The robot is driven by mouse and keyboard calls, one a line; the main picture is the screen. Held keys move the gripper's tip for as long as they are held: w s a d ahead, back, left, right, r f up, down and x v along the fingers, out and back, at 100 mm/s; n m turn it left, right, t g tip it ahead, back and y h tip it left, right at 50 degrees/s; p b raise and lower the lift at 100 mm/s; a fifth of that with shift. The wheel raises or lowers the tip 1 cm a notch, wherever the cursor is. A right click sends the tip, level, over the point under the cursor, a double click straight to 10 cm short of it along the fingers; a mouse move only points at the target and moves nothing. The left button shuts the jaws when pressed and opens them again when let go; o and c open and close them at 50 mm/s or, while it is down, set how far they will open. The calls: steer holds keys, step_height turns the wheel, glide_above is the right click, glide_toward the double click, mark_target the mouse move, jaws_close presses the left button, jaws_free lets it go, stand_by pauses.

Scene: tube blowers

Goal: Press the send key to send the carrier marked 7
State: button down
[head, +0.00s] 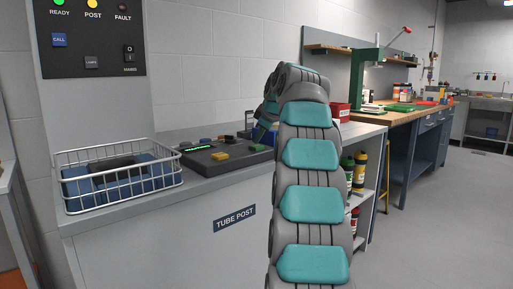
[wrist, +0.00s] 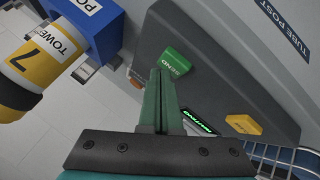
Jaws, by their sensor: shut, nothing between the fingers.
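The green SEND key (wrist: 175,63) is on the dark console (wrist: 215,75) in the wrist view. My gripper (wrist: 161,74) is shut and empty, its fingertips close beside the key's lower left edge in the picture; I cannot tell whether they touch it. The yellow carrier marked 7 (wrist: 35,60) lies at the upper left, next to a blue post unit (wrist: 92,22).
A yellow key (wrist: 243,124) and a lit green display (wrist: 198,121) are also on the console. A wire basket (head: 118,185) with blue contents stands left of it on the counter (head: 150,240). A panel (head: 90,38) with lamps is above.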

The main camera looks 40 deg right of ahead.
mark_target(259, 146)
steer(key=shift+f+b, duration=0.45)
stand_by(0.5)
steer(key=shift+r, duration=0.1)
steer(key=shift+r+p, duration=0.7)
steer(key=shift+r, duration=0.05)
steer(key=shift+r+p, duration=2.1)
steer(key=shift+r, duration=0.5)
steer(key=shift+f, duration=0.1)
